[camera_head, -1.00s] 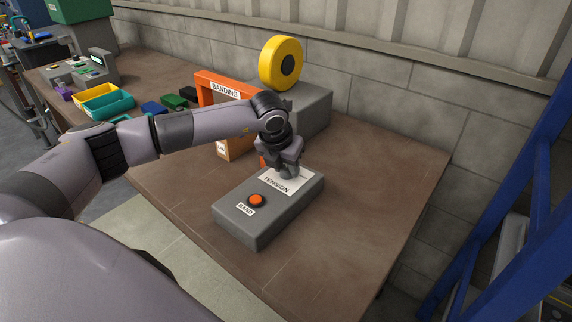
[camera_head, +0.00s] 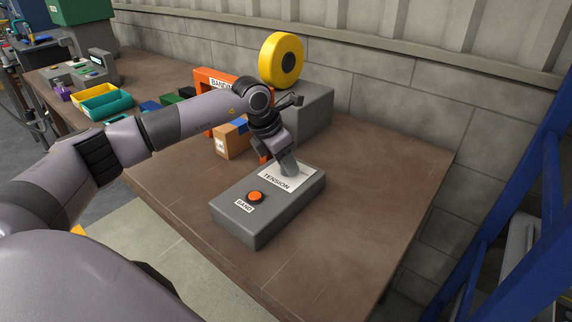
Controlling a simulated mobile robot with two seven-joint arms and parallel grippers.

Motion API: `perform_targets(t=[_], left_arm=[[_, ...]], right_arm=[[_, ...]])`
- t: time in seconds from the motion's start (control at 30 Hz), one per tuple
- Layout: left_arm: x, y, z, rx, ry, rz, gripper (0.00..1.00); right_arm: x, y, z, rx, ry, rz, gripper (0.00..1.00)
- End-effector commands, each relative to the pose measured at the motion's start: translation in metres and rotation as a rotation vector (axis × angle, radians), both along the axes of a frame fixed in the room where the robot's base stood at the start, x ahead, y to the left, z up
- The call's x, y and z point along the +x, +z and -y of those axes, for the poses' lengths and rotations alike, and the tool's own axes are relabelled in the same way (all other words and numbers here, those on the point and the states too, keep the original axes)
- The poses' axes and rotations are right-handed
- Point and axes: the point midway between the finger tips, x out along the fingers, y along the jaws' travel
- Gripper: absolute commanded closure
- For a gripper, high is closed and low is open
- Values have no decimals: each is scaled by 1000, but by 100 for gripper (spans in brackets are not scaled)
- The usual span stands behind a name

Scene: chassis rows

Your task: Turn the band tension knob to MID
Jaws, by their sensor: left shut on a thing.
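A grey control box (camera_head: 242,227) lies on the brown workbench. A white plate marked TENSION (camera_head: 277,182) is on its top. The grey tension knob (camera_head: 290,168) stands on that plate, partly hidden by my left gripper. My left gripper (camera_head: 285,161) reaches down from above and is shut on the knob. Its wrist is tilted over the knob. The knob's pointer and any MID mark cannot be made out. An orange button (camera_head: 255,197) with a BAND label is on the near part of the box. My right gripper is not in view.
Small bins (camera_head: 110,103) are at the left. The bench (camera_head: 375,190) right of the control box is clear.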

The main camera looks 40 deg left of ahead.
Motion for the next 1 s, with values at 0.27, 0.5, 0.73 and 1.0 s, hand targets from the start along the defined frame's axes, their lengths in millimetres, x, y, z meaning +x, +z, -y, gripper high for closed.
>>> perform_targets(t=[0.27,0.5,0.73,1.0], left_arm=[[1,1,-1,-1,-173,2,95],[1,1,-1,0,-252,3,95],[1,2,-1,0,-272,3,95],[1,2,-1,1,-272,3,95]], right_arm=[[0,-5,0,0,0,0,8],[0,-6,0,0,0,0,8],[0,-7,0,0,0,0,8],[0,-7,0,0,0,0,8]])
